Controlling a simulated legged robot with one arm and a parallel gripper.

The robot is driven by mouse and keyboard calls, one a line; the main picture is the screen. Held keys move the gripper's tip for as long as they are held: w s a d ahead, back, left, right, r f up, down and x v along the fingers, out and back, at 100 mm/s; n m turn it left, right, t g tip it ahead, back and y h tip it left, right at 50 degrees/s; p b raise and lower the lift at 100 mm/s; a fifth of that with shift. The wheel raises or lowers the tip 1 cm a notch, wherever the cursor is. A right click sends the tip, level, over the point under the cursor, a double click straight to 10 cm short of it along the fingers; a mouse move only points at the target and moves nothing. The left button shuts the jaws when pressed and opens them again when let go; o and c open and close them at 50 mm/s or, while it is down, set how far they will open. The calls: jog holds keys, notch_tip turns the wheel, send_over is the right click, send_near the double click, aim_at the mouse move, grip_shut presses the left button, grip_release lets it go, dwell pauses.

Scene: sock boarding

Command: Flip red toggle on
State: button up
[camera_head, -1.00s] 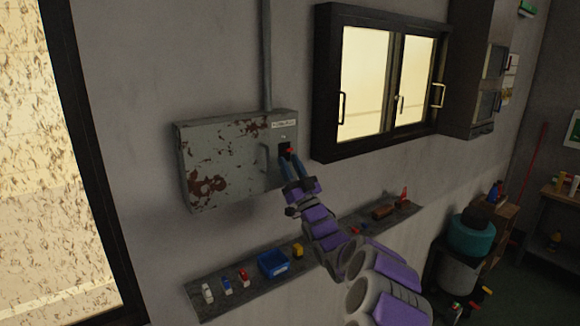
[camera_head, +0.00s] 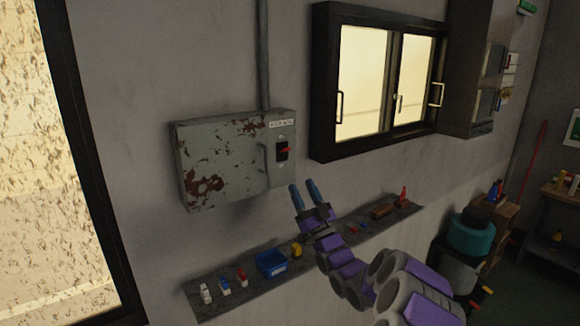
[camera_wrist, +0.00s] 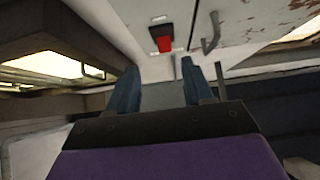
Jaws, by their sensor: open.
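The red toggle (camera_head: 287,150) sticks out from a black switch plate (camera_head: 281,152) on the right part of a rusty grey electrical box on the wall. In the wrist view the red toggle (camera_wrist: 164,43) shows ahead of the fingers, between and beyond their tips. My gripper (camera_head: 304,192) is open and empty, with blue fingers apart. It is below and slightly right of the toggle, not touching it. In the wrist view my gripper (camera_wrist: 158,70) points toward the box. Whether the toggle stands on or off cannot be told for certain.
The grey box (camera_head: 225,160) has a handle left of the switch. A dark-framed window (camera_head: 325,85) is to its right. A wall shelf (camera_head: 215,305) below carries small bottles, a blue bin (camera_head: 272,263) and other items. The wall between box and shelf is free.

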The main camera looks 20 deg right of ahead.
jog(key=v, duration=0.9)
jog(key=shift+w, duration=0.2)
jog(key=w+a+f+g+h+b, duration=0.35)
jog(key=a+f+g, duration=0.35)
jog(key=a+g, duration=0.25)
jog(key=s+a+f+m+g+h, duration=0.1)
jog(key=s+g, duration=0.5)
jog(key=s, duration=1)
jog(key=s+a+f+m+g+h+b, duration=0.1)
jog(key=s+a+f+g, duration=0.3)
jog(key=s, duration=1.3)
jog(key=s+a+f+g+h+b, duration=0.1)
jog(key=s+a+f+g, duration=0.2)
jog(key=s+g, duration=0.5)
jog(key=s+f, duration=0.1)
jog(key=s, duration=0.8)
jog(key=shift+m, duration=0.4)
jog(key=shift+a+h, duration=0.1)
jog(key=shift+h, duration=0.15)
